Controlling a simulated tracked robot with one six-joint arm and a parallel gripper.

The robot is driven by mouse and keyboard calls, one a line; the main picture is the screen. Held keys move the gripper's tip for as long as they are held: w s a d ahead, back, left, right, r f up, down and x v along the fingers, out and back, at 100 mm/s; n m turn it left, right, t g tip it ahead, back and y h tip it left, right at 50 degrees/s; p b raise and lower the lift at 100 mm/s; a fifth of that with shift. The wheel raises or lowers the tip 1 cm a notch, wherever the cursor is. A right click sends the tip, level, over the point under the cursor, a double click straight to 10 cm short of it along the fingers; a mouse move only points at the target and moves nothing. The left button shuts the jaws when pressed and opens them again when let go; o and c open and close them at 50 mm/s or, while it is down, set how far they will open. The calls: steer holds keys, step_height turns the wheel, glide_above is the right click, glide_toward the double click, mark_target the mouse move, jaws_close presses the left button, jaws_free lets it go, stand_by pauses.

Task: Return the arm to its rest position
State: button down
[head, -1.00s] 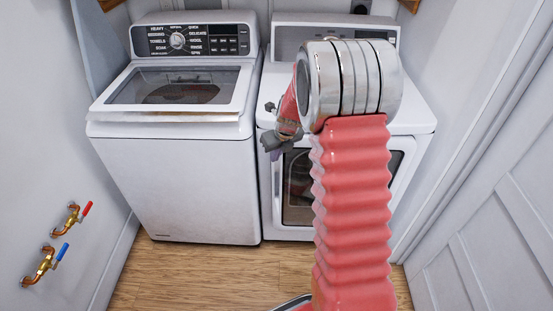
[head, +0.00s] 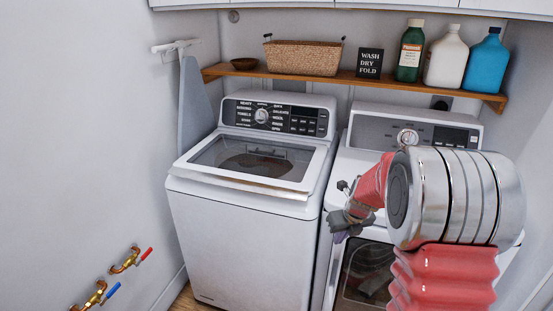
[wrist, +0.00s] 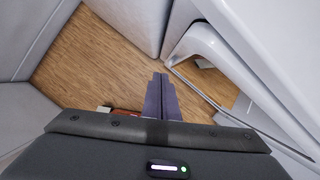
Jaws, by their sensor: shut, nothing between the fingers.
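My gripper (head: 347,222) hangs in front of the dryer at the end of my red and silver arm, which is folded up at the right of the head view. In the wrist view my gripper (wrist: 161,80) points down towards the wooden floor (wrist: 95,60), its two dark fingers together with nothing between them. The white washer (head: 240,235) stands left of the gripper with its glass-topped lid down. The white dryer (head: 345,170) stands behind the gripper and is partly hidden by my arm. Its front door with a dark window (head: 368,270) looks shut in the head view.
A wooden shelf (head: 390,88) above the machines holds a wicker basket (head: 303,58), a bowl, a sign and several bottles. An ironing board (head: 197,108) leans at the left wall. Red and blue valves (head: 124,262) stick out from that wall. Floor shows in front of the machines.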

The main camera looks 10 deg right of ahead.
steer(key=s+a+f+n+g, duration=0.2)
steer(key=s+n, duration=0.4)
steer(key=n, duration=0.5)
steer(key=s+a+r+n+t, duration=0.1)
steer(key=s+a+r+n, duration=0.6)
steer(key=s+r+n, duration=0.3)
steer(key=s+a+r+n+t, duration=0.2)
steer(key=s+a+r+n, duration=0.5)
steer(key=s+r+n, duration=0.3)
steer(key=s+n, duration=0.4)
steer(key=s, duration=0.1)
steer(key=shift+r, duration=0.25)
